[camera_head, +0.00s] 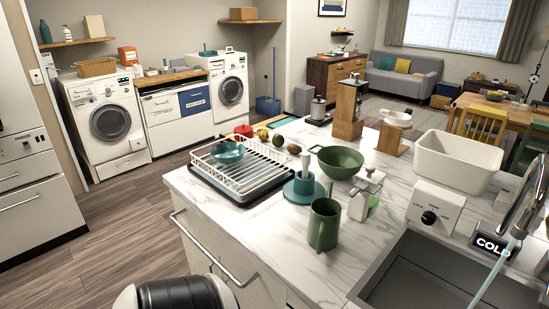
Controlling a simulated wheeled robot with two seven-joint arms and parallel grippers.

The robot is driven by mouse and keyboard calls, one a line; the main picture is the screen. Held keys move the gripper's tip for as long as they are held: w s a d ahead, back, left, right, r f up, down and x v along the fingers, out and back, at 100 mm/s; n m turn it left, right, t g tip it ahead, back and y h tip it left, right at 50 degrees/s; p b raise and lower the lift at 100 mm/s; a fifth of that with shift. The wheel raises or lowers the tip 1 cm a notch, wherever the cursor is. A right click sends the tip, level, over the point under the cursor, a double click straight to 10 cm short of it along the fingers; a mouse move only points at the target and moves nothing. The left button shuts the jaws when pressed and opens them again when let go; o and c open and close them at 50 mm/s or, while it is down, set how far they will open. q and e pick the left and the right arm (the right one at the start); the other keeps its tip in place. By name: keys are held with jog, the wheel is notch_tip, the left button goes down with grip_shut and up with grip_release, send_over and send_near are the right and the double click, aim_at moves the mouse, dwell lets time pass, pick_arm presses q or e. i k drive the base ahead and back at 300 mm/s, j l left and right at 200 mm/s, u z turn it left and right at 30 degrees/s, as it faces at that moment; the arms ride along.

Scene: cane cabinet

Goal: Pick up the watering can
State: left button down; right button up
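I cannot make out a clear watering can in this view. A dark green vessel with a side handle (323,225) stands upright on the white marble counter (275,240); it looks like a mug or jug, and no spout shows. Neither of my grippers is in view. Only a black and white part of my own body shows at the bottom edge.
The counter holds a dish rack (241,178) with a teal bowl, a green colander (340,162), a white tub (457,162) and a sink (440,285). Washing machines (108,120) stand at the back left. Wooden floor (130,235) left of the counter is clear.

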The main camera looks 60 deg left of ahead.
aim_at(323, 232)
jog(key=u, duration=1.6)
jog(key=j+z, duration=0.45)
jog(key=j, duration=0.2)
jog(key=j+z, duration=0.45)
jog(key=j, duration=0.2)
